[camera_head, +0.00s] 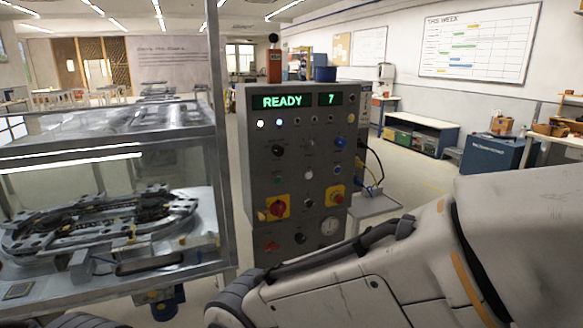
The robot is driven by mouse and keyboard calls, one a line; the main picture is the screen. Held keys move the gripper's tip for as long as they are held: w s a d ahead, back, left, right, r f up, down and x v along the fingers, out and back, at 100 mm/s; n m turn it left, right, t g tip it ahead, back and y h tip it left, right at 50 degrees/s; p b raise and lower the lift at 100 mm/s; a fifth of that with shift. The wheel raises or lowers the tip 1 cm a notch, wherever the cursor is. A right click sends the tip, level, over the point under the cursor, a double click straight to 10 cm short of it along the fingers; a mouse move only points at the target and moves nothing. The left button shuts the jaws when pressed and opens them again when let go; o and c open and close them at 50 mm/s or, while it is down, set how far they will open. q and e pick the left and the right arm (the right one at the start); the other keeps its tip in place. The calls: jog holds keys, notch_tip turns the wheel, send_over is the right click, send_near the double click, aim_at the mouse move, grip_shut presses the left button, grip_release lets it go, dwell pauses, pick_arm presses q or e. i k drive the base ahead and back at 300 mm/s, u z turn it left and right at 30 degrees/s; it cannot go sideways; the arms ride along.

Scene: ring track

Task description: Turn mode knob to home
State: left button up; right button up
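The control panel (262,183) is a grey upright cabinet near the middle of the view. Its green displays read READY (282,101) and 7 (331,99). It carries a black knob (278,151), a grey knob (309,143), and two yellow plates with red parts, one at left (277,208) and one at right (335,196). The labels are too small to read, so I cannot tell which is the mode knob or where it points. My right arm crosses the lower right, in front of the panel's base. Neither gripper shows.
A glass-walled case (110,160) with a metal ring track (110,222) stands at left, its frame post close to the panel. A small grey table (375,208) with cables is right of the panel. A blue cabinet (490,158) stands farther right, with open floor between.

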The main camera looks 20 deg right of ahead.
aim_at(277, 151)
jog(key=u, duration=0.25)
jog(key=k, duration=0.2)
jog(key=z, duration=0.9)
jog(key=i, duration=0.85)
jog(key=u, duration=0.55)
